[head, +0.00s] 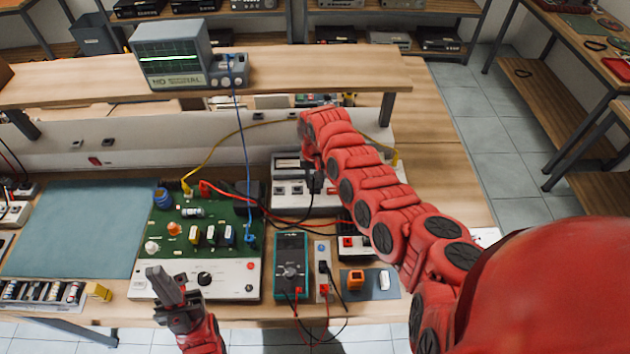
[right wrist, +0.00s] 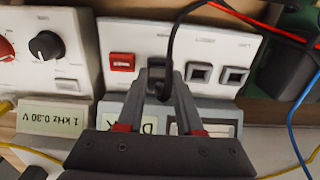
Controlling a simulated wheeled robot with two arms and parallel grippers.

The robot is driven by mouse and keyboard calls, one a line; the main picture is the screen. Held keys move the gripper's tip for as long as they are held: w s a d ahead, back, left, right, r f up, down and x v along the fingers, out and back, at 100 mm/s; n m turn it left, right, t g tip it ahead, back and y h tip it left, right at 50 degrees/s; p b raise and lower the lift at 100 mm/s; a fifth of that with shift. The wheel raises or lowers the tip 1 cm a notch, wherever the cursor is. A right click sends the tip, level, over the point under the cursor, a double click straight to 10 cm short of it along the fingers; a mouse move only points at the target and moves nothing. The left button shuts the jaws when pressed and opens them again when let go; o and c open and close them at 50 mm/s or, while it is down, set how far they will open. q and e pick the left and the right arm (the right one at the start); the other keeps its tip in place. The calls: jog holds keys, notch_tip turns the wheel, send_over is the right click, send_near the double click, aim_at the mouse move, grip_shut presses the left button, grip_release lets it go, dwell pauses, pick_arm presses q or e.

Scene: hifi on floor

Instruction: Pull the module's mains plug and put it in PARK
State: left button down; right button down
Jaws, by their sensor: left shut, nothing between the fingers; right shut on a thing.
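The module, a green circuit board with a white front panel (head: 205,275), sits on the bench in the head view. A white socket strip (head: 290,193) stands behind it; the right wrist view shows its red switch (right wrist: 122,62) and two empty sockets (right wrist: 216,74). My right gripper (right wrist: 165,90) is shut on a black plug (right wrist: 158,76) with a black cable, at the strip's socket beside the switch. I cannot tell whether the plug is fully seated. A label below is partly hidden by my fingers; no PARK mark is readable. My left gripper (head: 165,285) is shut and empty, in front of the module.
A multimeter (head: 291,265) with red and black leads lies right of the module. A blue cable (head: 238,130) and a yellow cable (head: 215,150) run behind the board. An oscilloscope (head: 172,52) stands on the shelf. The teal mat (head: 75,230) at left is clear.

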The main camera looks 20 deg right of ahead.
dwell(0.3)
jog(key=shift+c, duration=2.4)
grip_release()
notch_tip(320, 180, up, 8)
jog(key=b, duration=0.3)
jog(key=shift+w+r, duration=0.1)
notch_tip(320, 180, up, 14)
jog(key=p, duration=0.4)
jog(key=shift+r, duration=0.15)
